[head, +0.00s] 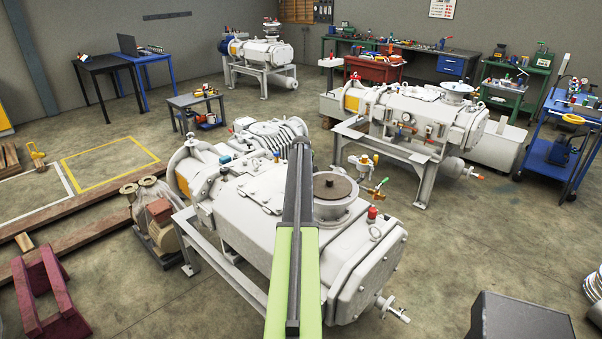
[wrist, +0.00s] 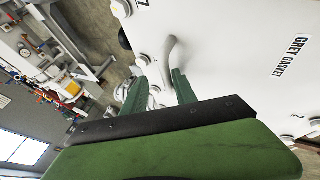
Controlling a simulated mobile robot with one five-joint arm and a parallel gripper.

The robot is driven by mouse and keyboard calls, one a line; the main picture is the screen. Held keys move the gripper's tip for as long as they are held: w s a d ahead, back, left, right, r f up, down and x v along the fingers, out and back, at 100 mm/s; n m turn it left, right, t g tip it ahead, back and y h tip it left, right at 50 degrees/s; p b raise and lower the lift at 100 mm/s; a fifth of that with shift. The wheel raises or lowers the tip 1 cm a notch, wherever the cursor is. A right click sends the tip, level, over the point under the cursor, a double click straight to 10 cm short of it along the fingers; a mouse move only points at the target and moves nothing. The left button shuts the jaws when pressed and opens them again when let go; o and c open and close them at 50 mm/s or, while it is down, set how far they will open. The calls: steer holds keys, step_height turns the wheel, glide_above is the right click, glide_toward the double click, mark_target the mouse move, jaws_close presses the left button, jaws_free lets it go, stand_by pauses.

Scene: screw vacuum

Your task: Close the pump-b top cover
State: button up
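In the wrist view a flat white cover panel (wrist: 235,50) fills the upper right, lettered "GREY GASKET", with bolts along its edges. A curved grey handle (wrist: 174,48) stands out from it. My gripper (wrist: 163,68) has its two green fingers apart, with the handle's lower part between or just beyond the tips; I cannot tell if they touch. In the head view my arm reaches over the large white near pump (head: 257,215), and my gripper is hidden at the arm's far end. I cannot tell which pump is pump-b or make out the cover's angle there.
A second white pump (head: 405,110) stands on a frame at the back right, and a smaller one (head: 262,52) at the back. A dark box (head: 518,318) is at the lower right. Timber beams (head: 90,205) and a maroon stand (head: 45,290) lie left.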

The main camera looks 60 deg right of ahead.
steer(key=shift+a, duration=0.1)
steer(key=shift+a+r+p, duration=0.2)
steer(key=shift+r+p, duration=0.05)
steer(key=shift+p, duration=0.05)
steer(key=p+v, duration=1.3)
steer(key=v, duration=0.3)
steer(key=shift+a+r+p, duration=0.2)
steer(key=shift+r+p, duration=0.1)
steer(key=shift+s, duration=0.1)
